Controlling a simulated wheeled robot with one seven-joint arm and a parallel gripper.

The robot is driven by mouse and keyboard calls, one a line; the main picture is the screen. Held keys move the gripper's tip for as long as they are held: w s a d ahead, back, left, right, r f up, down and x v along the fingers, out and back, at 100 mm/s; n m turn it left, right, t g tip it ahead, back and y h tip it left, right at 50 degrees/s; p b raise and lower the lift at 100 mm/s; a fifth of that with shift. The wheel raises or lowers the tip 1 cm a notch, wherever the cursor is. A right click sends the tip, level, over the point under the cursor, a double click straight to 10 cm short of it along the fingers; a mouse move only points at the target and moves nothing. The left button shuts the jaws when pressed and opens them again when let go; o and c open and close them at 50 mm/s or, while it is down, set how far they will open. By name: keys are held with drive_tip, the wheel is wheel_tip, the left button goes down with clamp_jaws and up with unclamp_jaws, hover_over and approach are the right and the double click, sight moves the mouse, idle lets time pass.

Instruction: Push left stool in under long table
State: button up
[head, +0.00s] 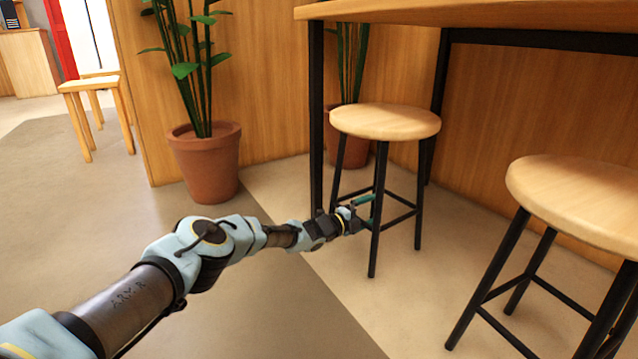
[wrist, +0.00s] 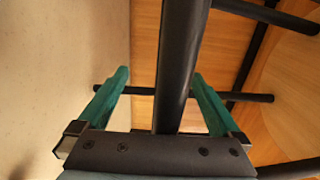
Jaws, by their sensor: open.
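The left stool (head: 385,122) has a round light-wood seat and black legs. It stands beside the table's front-left leg, its seat lower than the tabletop and partly beneath its edge. The long table (head: 470,12) has a wooden top on black legs. My gripper (head: 366,205) is low at the stool's legs, its teal fingers open. In the wrist view, my gripper (wrist: 160,95) has its fingers apart, with a black stool leg (wrist: 180,70) running between them. Contact with the leg cannot be told. Crossbars of the stool show beyond the fingertips.
A second stool (head: 580,195) stands at the right. A potted plant (head: 205,165) is left of the table leg (head: 316,110), and another pot (head: 352,150) sits behind the left stool. A wooden panel (head: 270,90) closes the back. Floor in front is clear.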

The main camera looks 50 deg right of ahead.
drive_tip(key=p+v, duration=1.1)
drive_tip(key=v, duration=0.1)
drive_tip(key=shift+p, duration=0.35)
drive_tip(key=shift+r, duration=0.1)
drive_tip(key=shift+w, duration=0.1)
